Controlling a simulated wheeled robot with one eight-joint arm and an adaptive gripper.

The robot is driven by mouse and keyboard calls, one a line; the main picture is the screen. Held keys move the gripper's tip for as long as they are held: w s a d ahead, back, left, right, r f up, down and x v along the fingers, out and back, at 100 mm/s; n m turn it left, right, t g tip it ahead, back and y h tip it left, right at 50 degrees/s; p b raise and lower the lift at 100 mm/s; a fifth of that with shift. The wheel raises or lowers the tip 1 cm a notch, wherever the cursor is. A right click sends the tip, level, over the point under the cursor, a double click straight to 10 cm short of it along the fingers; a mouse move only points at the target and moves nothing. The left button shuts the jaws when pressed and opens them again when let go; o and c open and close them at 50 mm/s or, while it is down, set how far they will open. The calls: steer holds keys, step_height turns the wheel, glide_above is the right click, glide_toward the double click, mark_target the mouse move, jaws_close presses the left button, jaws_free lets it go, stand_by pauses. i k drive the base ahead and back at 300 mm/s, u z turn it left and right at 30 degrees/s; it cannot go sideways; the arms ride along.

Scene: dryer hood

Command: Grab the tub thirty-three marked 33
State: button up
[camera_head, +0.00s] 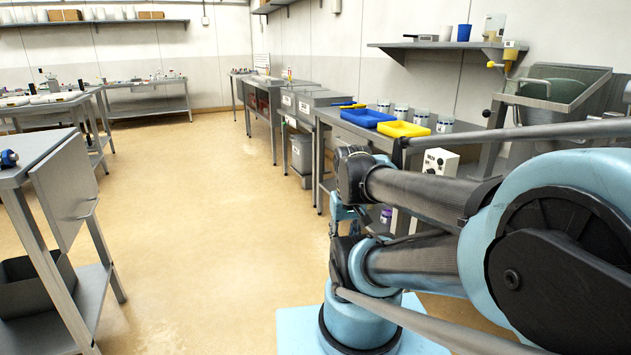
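Several small pale tubs with dark lower bands stand in a row along the back of the right-hand bench. They include one tub at the left end (383,106), one beside it (401,111), another (421,117) and one at the right end (445,124). Their markings are too small to read, so I cannot tell which one is marked 33. My folded blue and black arm fills the lower right, in front of part of the bench. I cannot make out my gripper's fingers anywhere in the view.
A blue tray (367,118) and a yellow tray (403,129) lie on the bench in front of the tubs. A wall shelf (440,46) hangs above. A grey table (38,155) with a hanging side panel stands at left. The tan floor (200,200) between is clear.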

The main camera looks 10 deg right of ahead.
mark_target(421, 116)
steer(key=z, duration=0.5)
steer(key=i, duration=0.8)
steer(key=z, duration=0.5)
